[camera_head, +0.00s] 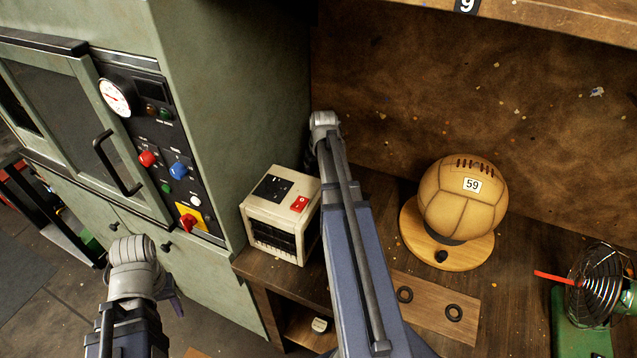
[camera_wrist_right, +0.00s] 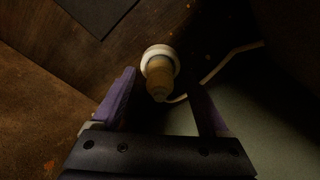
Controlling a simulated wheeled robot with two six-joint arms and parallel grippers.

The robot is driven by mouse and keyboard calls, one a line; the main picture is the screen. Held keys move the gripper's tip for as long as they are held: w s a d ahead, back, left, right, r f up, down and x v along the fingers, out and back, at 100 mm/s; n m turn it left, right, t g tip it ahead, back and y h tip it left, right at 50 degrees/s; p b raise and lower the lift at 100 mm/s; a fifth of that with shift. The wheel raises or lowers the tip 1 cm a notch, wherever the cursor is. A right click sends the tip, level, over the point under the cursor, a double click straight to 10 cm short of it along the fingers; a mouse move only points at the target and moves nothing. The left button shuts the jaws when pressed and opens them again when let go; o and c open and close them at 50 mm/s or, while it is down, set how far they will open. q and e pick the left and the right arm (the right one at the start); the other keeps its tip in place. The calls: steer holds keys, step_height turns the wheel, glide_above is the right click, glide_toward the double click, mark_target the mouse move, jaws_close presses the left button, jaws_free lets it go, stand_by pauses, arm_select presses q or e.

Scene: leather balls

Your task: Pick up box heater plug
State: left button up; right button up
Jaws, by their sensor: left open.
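The box heater (camera_head: 280,225), cream with a dark grille and a red switch, stands on the wooden bench beside the green cabinet. In the right wrist view a plug-like piece (camera_wrist_right: 159,72), a white ring with a beige stepped body, lies between the fingers of my right gripper (camera_wrist_right: 163,85). The fingers are apart, with gaps showing on both sides of it. In the head view my right arm reaches past the heater's right side, and its fingers are hidden. My left gripper (camera_head: 142,272) is open and empty in front of the cabinet, its fingers mostly hidden.
A white cable (camera_wrist_right: 228,62) runs behind the right gripper. The green cabinet (camera_head: 235,110) walls the left. A leather ball (camera_head: 462,205) on a round wooden stand and a small fan (camera_head: 600,285) occupy the bench right of my arm.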

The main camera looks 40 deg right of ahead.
jaws_close()
stand_by(0.4)
steer(key=shift+r, duration=0.1)
step_height(320, 180, up, 10)
steer(key=p, duration=1)
